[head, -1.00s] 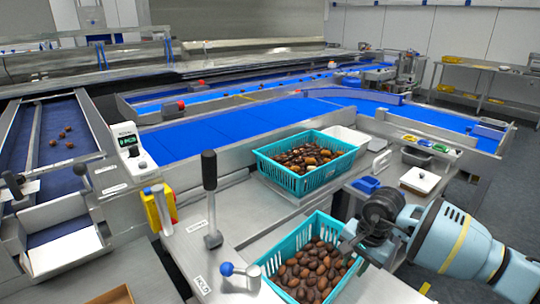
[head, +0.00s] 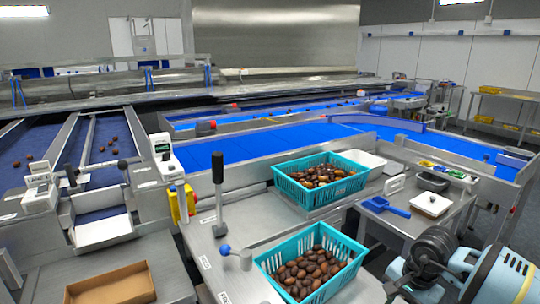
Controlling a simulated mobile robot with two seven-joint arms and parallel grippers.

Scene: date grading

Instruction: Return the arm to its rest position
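My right arm (head: 455,270) is in the bottom right corner of the head view. It shows a dark joint and light-blue links, folded close to the lower edge. Its gripper is not in the picture, so I cannot see its fingers or whether it holds anything. My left arm and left gripper are not in view.
Two teal crates of dates, one behind (head: 348,188) and one in front (head: 350,277), stand on the metal bench left of my arm. A black-handled lever (head: 218,190) rises beside them. A side table (head: 405,225) holds a blue scoop (head: 385,206) and a white-topped box (head: 432,204).

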